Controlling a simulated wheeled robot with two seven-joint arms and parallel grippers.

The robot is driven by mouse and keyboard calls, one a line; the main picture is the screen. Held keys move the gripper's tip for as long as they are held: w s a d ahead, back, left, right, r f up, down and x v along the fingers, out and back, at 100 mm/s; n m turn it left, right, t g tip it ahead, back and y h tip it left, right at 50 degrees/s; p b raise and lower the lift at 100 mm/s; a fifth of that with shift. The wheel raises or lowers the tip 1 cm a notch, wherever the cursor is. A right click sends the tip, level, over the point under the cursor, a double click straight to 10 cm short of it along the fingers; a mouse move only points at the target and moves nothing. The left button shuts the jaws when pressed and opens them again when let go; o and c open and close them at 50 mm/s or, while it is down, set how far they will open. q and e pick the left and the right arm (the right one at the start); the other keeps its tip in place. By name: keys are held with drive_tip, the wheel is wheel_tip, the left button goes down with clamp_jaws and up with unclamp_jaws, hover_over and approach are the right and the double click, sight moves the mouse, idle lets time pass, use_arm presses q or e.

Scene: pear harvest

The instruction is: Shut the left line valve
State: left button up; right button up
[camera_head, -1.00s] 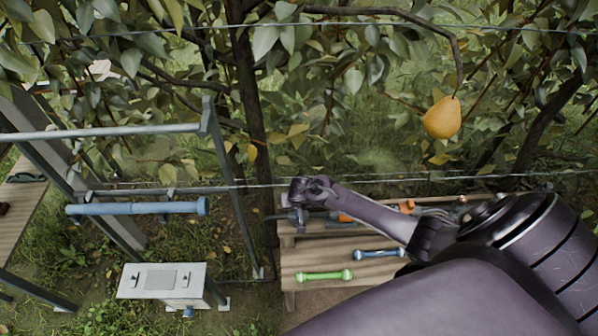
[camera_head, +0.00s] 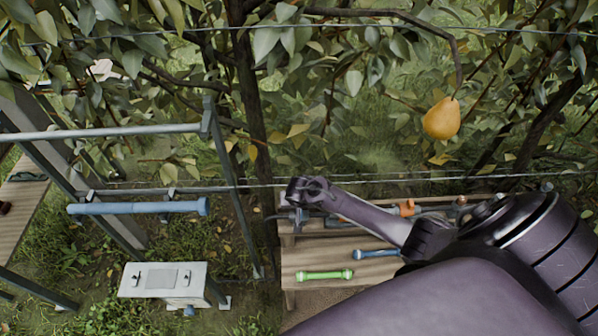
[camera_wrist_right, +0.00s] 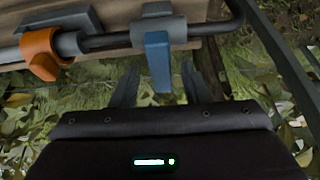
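In the head view, a grey pipe (camera_head: 436,209) with an orange valve handle (camera_head: 407,207) runs along the back of the wooden bench. My right arm crosses in front and hides part of it. In the right wrist view, a blue lever (camera_wrist_right: 157,62) hangs down from a grey valve body on the dark pipe. An orange valve handle (camera_wrist_right: 41,53) sits further left on this pipe. My right gripper (camera_wrist_right: 157,88) is open, with one finger either side of the blue lever and visible gaps between. I cannot tell which valve is the left line's. My left gripper is out of view.
A yellow pear (camera_head: 441,118) hangs at the upper right. Green (camera_head: 324,275) and blue (camera_head: 374,253) bars lie on the bench (camera_head: 300,257). A metal frame with a blue roller (camera_head: 137,208) and a white box (camera_head: 160,279) stand at the left. Wires cross the foliage.

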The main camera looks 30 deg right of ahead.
drive_tip(key=shift+v, duration=3.9)
